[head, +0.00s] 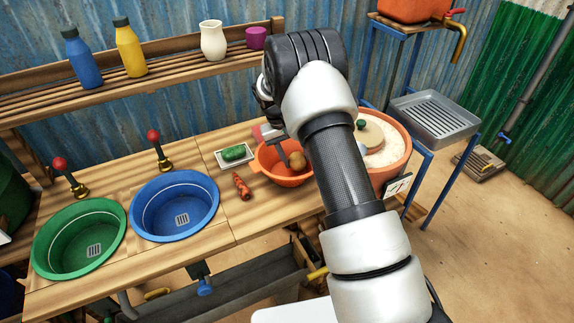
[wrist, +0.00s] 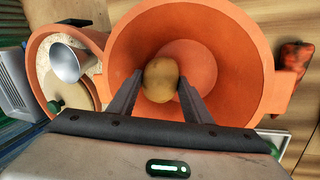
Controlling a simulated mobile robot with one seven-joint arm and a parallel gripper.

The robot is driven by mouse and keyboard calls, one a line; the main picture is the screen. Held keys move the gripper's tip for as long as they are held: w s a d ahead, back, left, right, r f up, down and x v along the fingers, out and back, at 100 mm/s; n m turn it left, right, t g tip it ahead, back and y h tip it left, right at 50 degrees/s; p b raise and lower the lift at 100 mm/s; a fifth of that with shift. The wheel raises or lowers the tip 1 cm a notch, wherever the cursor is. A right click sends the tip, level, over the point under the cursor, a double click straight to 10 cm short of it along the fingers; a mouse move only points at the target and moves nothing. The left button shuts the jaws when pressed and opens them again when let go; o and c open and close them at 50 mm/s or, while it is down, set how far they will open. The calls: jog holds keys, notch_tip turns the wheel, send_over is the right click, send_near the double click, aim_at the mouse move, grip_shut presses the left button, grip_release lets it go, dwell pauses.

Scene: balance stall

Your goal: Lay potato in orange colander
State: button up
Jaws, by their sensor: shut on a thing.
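The potato (wrist: 161,79) is brown and held between the two fingertips of my gripper (wrist: 160,85) in the wrist view. It also shows in the head view (head: 297,160), at the orange colander. The orange colander (head: 287,181) stands on the wooden counter, partly hidden by my arm. In the wrist view the colander (wrist: 235,50) lies open around and behind the potato. My gripper is shut on the potato, over the colander's opening. I cannot tell whether the potato touches the colander's bottom.
A blue basin (head: 175,207) and a green basin (head: 79,238) are further left. A large terracotta pot (head: 395,160) stands right.

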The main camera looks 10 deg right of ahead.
jog(key=shift+f, duration=0.1)
jog(key=o, duration=1.2)
jog(key=s+a+r+y+p, duration=0.1)
jog(key=s+a+r, duration=0.1)
jog(key=r, duration=1.1)
jog(key=s+a+r+p, duration=0.2)
jog(key=s+r, duration=0.1)
jog(key=r, duration=1)
jog(key=s+d+r+t+y+p, duration=0.1)
jog(key=s+r+t+p, duration=0.1)
jog(key=s+r, duration=0.8)
jog(key=s+r+t+p, duration=0.1)
jog(key=s, duration=0.5)
jog(key=s+r+t+y+p, duration=0.1)
jog(key=s, duration=0.6)
jog(key=s+t+p, duration=0.1)
jog(key=s+p, duration=0.1)
jog(key=s, duration=0.5)
jog(key=shift+s+r+t, duration=0.25)
jog(key=shift+r+t, duration=0.05)
jog(key=shift+r, duration=0.1)
